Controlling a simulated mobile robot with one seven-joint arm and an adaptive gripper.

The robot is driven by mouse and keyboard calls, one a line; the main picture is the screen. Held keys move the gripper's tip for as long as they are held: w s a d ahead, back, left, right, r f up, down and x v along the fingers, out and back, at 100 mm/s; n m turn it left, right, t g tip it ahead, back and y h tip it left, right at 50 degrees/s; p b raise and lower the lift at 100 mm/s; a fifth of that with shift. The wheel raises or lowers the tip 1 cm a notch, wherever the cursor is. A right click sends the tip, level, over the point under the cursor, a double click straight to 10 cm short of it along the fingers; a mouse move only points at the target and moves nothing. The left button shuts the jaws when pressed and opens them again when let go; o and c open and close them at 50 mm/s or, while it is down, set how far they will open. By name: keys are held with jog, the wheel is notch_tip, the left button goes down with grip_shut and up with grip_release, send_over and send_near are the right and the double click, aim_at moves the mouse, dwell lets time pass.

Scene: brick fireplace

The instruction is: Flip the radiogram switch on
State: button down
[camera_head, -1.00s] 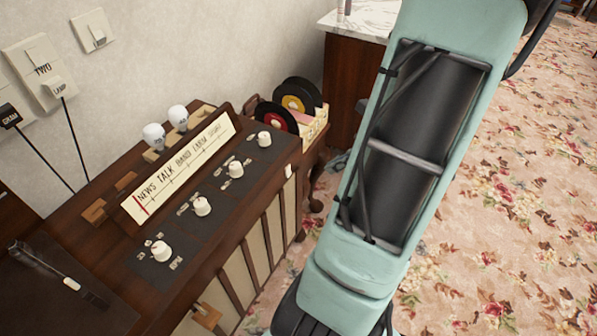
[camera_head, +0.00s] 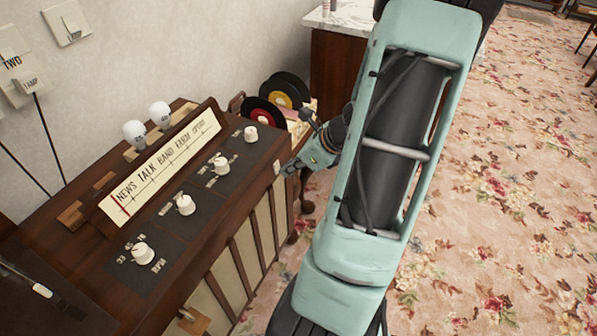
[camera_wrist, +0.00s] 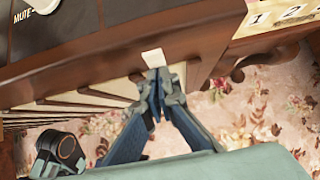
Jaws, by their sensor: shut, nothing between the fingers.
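The wooden radiogram (camera_head: 231,243) stands against the wall at the left, with a lettered dial strip and several white knobs on top. Its small white switch (camera_head: 277,167) sits on the front edge near the right end. It also shows in the wrist view (camera_wrist: 153,58), just beyond my fingertips. My gripper (camera_head: 289,170) is shut and empty, pointing at the switch from the front right. In the wrist view my gripper (camera_wrist: 159,80) has its fingertips together right at the switch's lower edge. I cannot tell whether they touch it.
Records (camera_head: 268,110) stand in a rack beyond the radiogram's right end. A marble-topped cabinet (camera_head: 335,60) is behind. Two white bulb-shaped pieces (camera_head: 160,114) stand at the back of the radiogram. Wall switches (camera_head: 14,66) are at the left. The flowered carpet (camera_head: 510,190) is open at the right.

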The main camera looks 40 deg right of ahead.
jog(key=shift+w+f, duration=0.1)
dwell(0.3)
jog(key=shift+w+a+f+t+b, duration=0.15)
jog(key=shift+f+t+b, duration=0.2)
jog(key=shift+b, duration=0.7)
jog(key=shift+r+p, duration=0.35)
jog(key=shift+r, duration=0.15)
jog(key=shift+r+p, duration=0.7)
jog(key=shift+p, duration=0.05)
